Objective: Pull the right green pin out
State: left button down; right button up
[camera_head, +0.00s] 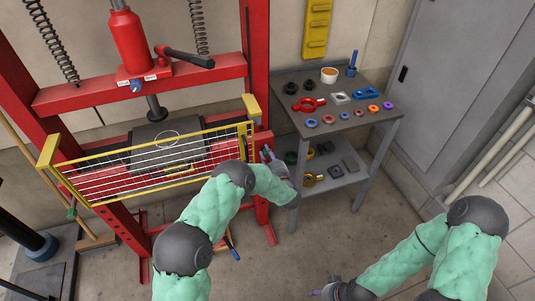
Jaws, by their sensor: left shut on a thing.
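My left gripper (266,154) is at the right red upright of the press, just right of the yellow wire guard (150,165). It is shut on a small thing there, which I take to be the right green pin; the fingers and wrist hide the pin. I cannot tell whether the pin sits in its hole. A small green piece (71,213) shows low at the left upright. My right gripper (312,294) is low at the bottom edge, away from the press, and only partly visible, so its jaws are unclear.
The red press frame (257,40) stands at the left with a red cylinder (131,40). A grey two-tier cart (283,80) with several small parts stands close right of my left gripper. A grey cabinet (450,80) is at the right. Floor between my arms is clear.

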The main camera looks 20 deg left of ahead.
pick_arm(q)
jog(key=p+v, duration=0.1)
jog(key=v, duration=0.5)
jog(key=shift+s+d+p, duration=0.2)
jog(key=shift+s+p, duration=0.2)
jog(key=shift+f, duration=0.1)
jog(key=c, duration=1.1)
grip_release()
jog(key=shift+c, duration=0.2)
jog(key=shift+o, duration=1)
jog(key=shift+s, duration=0.1)
jog(key=shift+d, duration=0.15)
